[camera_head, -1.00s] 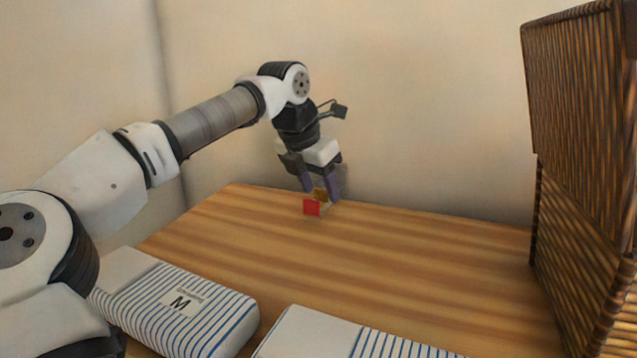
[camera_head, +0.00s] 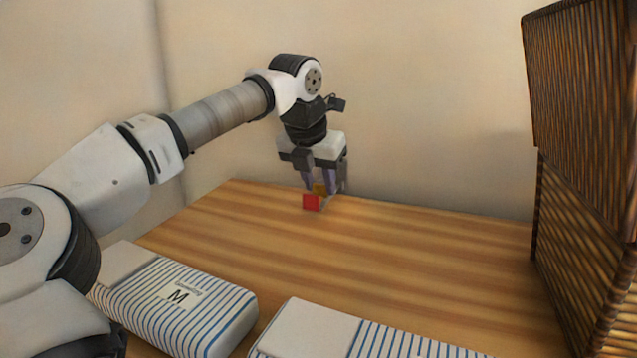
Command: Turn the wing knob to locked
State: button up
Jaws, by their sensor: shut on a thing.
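The wing knob (camera_head: 319,189) is a small brass-coloured piece low between my fingers, near the back edge of the wooden top. My gripper (camera_head: 318,187) points down and is shut on it, with a purple finger on either side. A red square (camera_head: 311,202) sits just below and in front of the knob. A greyish plate (camera_head: 342,178) behind the fingers seems to carry the knob, but my gripper hides most of it. The knob's exact angle is too small to read.
A striped package marked M (camera_head: 178,297) lies at the front left, and a second striped package (camera_head: 330,330) at the front middle. A woven wicker panel (camera_head: 580,150) stands at the right. The wooden top (camera_head: 400,250) between them is clear. A plain wall rises behind.

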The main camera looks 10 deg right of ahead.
jog(key=shift+n, duration=0.8)
jog(key=o, duration=1)
jog(key=b+v, duration=0.1)
jog(key=v, duration=1.2)
jog(key=shift+s+d+r, duration=0.1)
jog(key=shift+s+r, duration=0.2)
jog(key=shift+r, duration=0.05)
jog(key=shift+f, duration=0.1)
